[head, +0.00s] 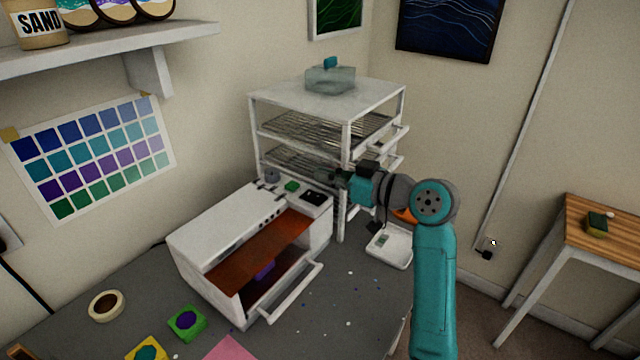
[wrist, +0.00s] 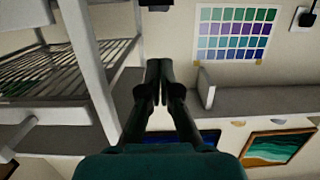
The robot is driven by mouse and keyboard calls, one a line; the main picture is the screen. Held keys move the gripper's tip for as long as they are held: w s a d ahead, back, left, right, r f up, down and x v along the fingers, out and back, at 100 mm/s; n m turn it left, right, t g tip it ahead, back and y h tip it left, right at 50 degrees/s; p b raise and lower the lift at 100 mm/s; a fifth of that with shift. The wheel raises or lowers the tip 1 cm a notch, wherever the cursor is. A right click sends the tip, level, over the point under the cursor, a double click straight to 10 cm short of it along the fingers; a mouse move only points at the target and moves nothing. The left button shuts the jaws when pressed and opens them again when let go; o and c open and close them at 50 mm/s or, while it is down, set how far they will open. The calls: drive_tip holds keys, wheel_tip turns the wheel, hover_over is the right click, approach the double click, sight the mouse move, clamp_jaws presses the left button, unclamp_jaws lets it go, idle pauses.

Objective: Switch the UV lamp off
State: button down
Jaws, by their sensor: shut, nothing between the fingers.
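The UV lamp (head: 215,240) is a white box on the grey table in the head view, with an amber front window (head: 262,250). Its front door (head: 290,293) is folded down, and a purple piece (head: 264,268) shows inside. No glow shows there. A green button (head: 292,186), a dark panel (head: 314,197) and a grey knob (head: 272,175) are on its top near the back right. My gripper (head: 328,174) is shut and empty, above and just behind the top right end of the lamp. Its shut fingertips show in the wrist view (wrist: 159,66); I cannot make out the button there.
A white rack (head: 345,135) with wire shelves stands close behind my gripper, a clear box (head: 330,80) on top. A white tray (head: 389,247) lies right of the lamp. A tape roll (head: 106,306) and small coloured pieces lie front left. A wall shelf (head: 150,42) is at upper left.

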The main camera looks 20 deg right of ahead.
drive_tip(key=s+d+r, duration=0.2)
drive_tip(key=s+d, duration=0.1)
drive_tip(key=s, duration=0.2)
drive_tip(key=shift+d+r, duration=0.3)
drive_tip(key=shift+d, duration=0.1)
